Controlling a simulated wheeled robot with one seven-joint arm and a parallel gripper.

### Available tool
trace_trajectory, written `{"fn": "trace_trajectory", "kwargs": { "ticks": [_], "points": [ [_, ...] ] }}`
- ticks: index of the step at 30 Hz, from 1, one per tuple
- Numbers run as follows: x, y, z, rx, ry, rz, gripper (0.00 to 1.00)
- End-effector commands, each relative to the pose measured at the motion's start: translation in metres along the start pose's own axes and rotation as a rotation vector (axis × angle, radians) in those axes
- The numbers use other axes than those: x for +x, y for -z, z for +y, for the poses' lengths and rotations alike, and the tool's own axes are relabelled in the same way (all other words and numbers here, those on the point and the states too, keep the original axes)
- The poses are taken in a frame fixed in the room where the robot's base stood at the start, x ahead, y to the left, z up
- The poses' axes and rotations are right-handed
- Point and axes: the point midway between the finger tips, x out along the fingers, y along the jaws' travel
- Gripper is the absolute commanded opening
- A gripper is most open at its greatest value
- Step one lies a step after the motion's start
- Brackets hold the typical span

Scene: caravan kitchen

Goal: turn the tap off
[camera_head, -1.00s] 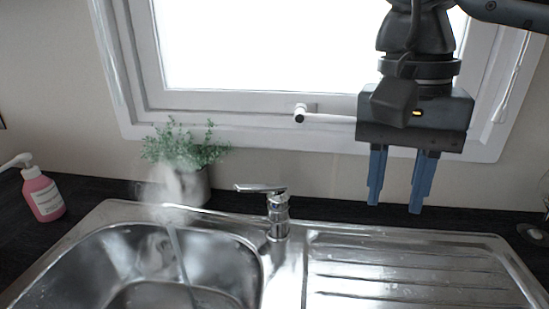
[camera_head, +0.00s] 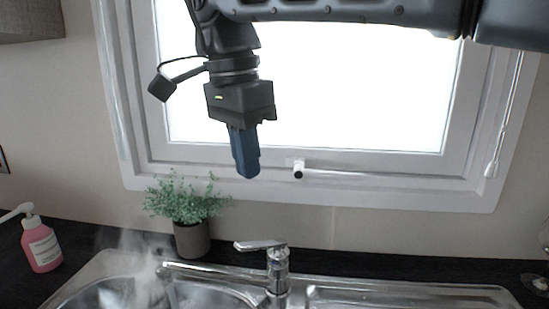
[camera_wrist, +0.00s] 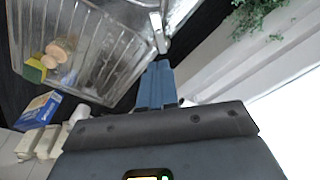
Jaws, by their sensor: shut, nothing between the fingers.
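The chrome tap (camera_head: 278,270) stands at the back of the steel sink (camera_head: 395,295). Its lever (camera_head: 260,245) points left, and its long spout (camera_head: 215,274) reaches left over the basin. Steam rises around the spout's end; the water stream itself is hard to make out now. My gripper (camera_head: 246,172) is shut and empty, pointing down in front of the window, above the tap and slightly left of it, touching nothing. In the wrist view the blue fingers (camera_wrist: 157,78) are together, with the tap (camera_wrist: 157,32) just beyond their tips.
A potted plant (camera_head: 192,238) stands behind the spout, left of the tap. A pink soap bottle (camera_head: 42,246) is at far left. The window handle (camera_head: 299,170) sticks out right of my gripper. The wrist view shows a sponge (camera_wrist: 35,70) and a box (camera_wrist: 38,110) near the sink.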

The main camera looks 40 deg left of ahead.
Motion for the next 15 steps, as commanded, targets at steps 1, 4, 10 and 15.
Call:
{"fn": "trace_trajectory", "kwargs": {
  "ticks": [1,4,10,15],
  "points": [
    [0.01,0.0,0.0,-0.001,-0.002,-0.003,0.0],
    [0.03,0.0,0.001,-0.002,-0.002,-0.003,0.0],
    [0.069,0.0,0.001,-0.001,-0.002,-0.002,0.0],
    [0.09,-0.012,0.001,-0.003,-0.001,-0.003,0.0]
  ]
}}
